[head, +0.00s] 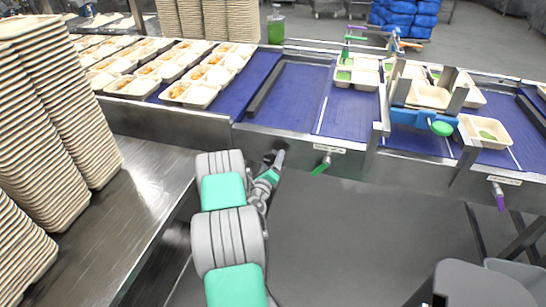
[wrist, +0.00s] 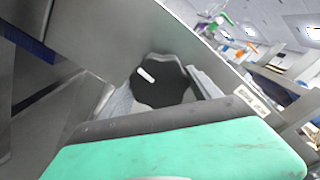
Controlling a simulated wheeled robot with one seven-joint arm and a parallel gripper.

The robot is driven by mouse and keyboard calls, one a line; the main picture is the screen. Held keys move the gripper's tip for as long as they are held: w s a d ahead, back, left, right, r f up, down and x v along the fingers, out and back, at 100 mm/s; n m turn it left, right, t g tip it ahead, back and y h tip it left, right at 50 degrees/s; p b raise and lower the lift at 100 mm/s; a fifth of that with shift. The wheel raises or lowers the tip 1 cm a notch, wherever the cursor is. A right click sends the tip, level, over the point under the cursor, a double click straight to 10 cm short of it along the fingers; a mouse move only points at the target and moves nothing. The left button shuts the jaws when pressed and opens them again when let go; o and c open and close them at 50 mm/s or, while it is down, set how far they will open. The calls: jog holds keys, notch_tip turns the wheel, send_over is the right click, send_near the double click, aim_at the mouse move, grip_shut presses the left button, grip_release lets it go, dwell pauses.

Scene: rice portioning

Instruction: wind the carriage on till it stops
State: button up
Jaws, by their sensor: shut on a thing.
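A black scalloped knob (wrist: 166,92) with a white mark shows in the wrist view, at the grey side panel of the conveyor. My gripper (wrist: 155,88) is shut on it, one grey finger on each side. In the head view my gripper (head: 278,160) reaches the conveyor's near side rail, where the knob is mostly hidden by the fingers. A blue carriage (head: 408,116) with grey upright plates and a green round knob (head: 441,128) stands over the belt to the right. A food tray (head: 430,96) shows between its plates.
The blue belt (head: 300,100) carries several beige trays of food (head: 195,93) at left and more at right. Handles with green (head: 321,165) and purple (head: 499,199) grips stick out of the near rail. Tall tray stacks (head: 60,110) stand on the steel table (head: 135,190) at left.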

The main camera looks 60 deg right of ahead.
jog(key=shift+r+n+p, duration=0.3)
jog(key=shift+n+p, duration=0.3)
jog(key=shift+p, duration=1.75)
jog(key=shift+f+p, duration=0.15)
jog(key=shift+p, duration=0.25)
jog(key=shift+f, duration=0.1)
jog(key=o, duration=1.4)
jog(key=shift+s+a+f+b, duration=0.1)
jog(key=shift+s+a+b, duration=0.1)
jog(key=shift+a, duration=0.75)
jog(key=shift+s+a+b, duration=0.1)
jog(key=shift+a+b, duration=0.05)
jog(key=shift+a, duration=0.75)
jog(key=shift+s+a+f+b, duration=0.1)
jog(key=shift+a+b, duration=0.1)
jog(key=shift+a, duration=0.75)
jog(key=shift+a+r, duration=0.15)
jog(key=shift+a, duration=0.05)
